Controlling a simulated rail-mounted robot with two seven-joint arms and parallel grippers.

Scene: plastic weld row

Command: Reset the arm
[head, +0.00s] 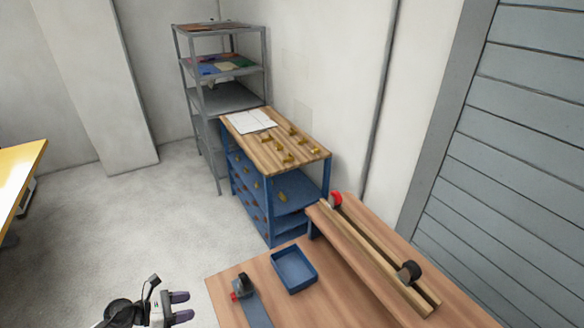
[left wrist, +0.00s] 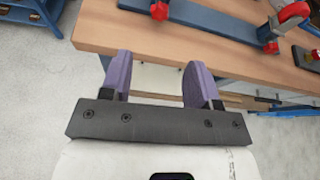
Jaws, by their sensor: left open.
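My left gripper (head: 180,308) shows at the bottom of the head view, left of the wooden workbench (head: 228,283) and apart from it. Its two purple fingers are spread with nothing between them. In the left wrist view the open left gripper (left wrist: 157,80) points toward the edge of the wooden bench top (left wrist: 120,32). The rest of the left arm is mostly cut off by the frame. My right gripper does not show in either view.
On the bench are a blue tray (head: 294,269), a blue strip with a black-and-red clamp (head: 243,286), and wooden rails (head: 365,262) with a black knob (head: 410,271). Behind stand a blue cart (head: 265,205) and a grey shelf (head: 224,98). Floor at left (head: 120,220) is clear.

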